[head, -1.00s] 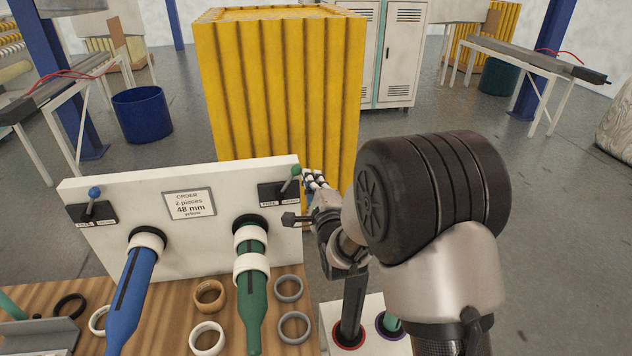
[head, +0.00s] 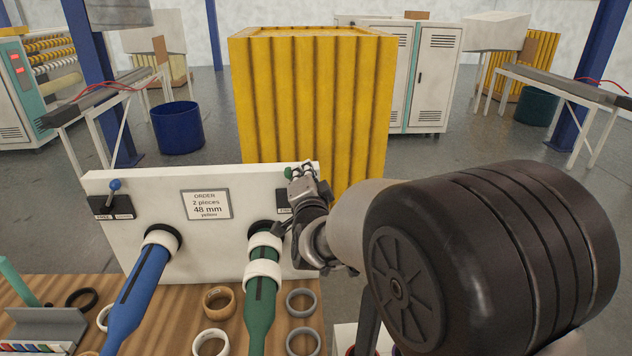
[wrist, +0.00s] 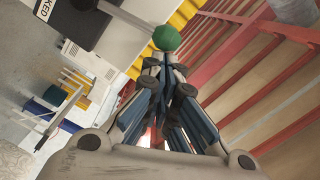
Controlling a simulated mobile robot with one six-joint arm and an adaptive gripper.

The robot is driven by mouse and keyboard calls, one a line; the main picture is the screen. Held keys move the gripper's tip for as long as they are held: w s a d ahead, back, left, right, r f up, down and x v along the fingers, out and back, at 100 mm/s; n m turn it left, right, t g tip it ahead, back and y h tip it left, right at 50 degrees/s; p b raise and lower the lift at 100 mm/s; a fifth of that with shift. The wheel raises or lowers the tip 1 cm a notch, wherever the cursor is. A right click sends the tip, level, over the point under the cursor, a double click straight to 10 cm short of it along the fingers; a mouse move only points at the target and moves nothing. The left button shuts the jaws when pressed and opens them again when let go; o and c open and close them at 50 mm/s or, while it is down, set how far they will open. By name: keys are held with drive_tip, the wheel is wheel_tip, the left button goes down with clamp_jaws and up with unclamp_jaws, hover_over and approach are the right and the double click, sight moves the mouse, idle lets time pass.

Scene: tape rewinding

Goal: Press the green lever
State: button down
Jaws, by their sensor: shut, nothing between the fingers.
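The green lever's round knob (head: 289,173) shows just left of my fingertips at the upper right of the white panel (head: 130,215). Its dark base plate (head: 283,208) is mostly hidden behind my gripper (head: 301,172). In the wrist view the green knob (wrist: 167,38) lies just beyond the tips of my gripper (wrist: 158,64), whose fingers are shut with nothing between them. I cannot tell whether they touch the knob. The plate's label shows only "KED" there. The lever's stem is hidden in the head view.
A blue lever (head: 114,186) stands at the panel's upper left, beside an order sign (head: 206,204). A blue spindle (head: 137,292) and a green spindle (head: 259,300) with white rings stick out below. Loose rings lie on the wooden table (head: 185,310). A yellow crate (head: 310,100) stands behind.

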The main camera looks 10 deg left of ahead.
sight(287, 173)
drive_tip(key=shift+s+a+f+n, duration=0.1)
drive_tip(key=shift+s+a+n, duration=0.1)
drive_tip(key=shift+a+n, duration=0.8)
drive_tip(key=shift+s+a+n, duration=0.15)
drive_tip(key=shift+a+n, duration=0.75)
drive_tip(key=shift+n, duration=0.2)
